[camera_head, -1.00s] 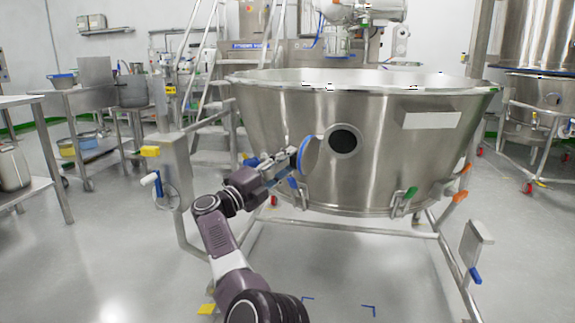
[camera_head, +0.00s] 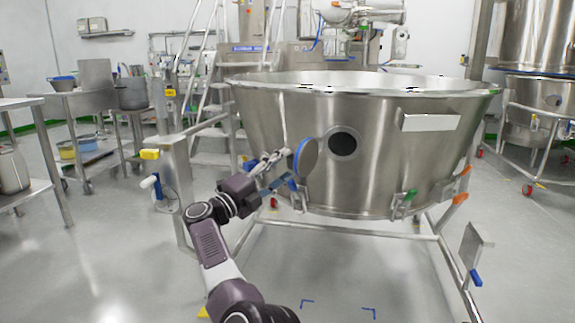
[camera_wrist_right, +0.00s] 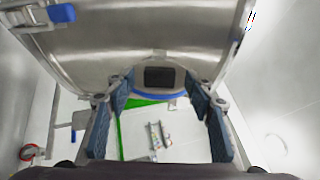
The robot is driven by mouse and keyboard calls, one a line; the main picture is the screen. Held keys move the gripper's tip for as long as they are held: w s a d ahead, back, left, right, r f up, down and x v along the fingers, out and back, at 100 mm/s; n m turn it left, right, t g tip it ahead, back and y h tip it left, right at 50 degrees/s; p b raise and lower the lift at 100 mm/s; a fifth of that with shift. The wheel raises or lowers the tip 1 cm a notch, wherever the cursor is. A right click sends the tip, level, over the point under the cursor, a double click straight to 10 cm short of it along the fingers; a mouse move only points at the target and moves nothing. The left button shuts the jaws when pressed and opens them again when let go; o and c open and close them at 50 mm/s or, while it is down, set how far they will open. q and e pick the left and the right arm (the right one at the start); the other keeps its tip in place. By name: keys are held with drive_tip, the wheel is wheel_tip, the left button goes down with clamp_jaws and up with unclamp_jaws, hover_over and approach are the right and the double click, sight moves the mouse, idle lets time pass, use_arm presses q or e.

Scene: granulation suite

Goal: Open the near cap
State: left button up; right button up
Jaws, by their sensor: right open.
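The near cap (camera_head: 307,157) is a round disc with a blue rim. It stands swung out from the steel vessel (camera_head: 270,120), to the left of the dark round port (camera_head: 342,144), which is uncovered. My right gripper (camera_head: 279,166) is open just left of the cap, its fingers close to it; I cannot tell whether they touch. In the right wrist view the two dark-padded fingers (camera_wrist_right: 162,112) are spread wide with nothing gripped, and a blue curved edge shows beyond them. My left gripper is not in view.
Coloured-handled clamps, such as the green one (camera_head: 410,197), line the vessel's lower edge. A handwheel post (camera_head: 178,170) stands left of my arm. A steel ladder (camera_head: 205,90) is behind. The floor below the vessel is mostly clear.

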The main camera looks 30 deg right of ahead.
drive_tip(key=shift+v, duration=2.7)
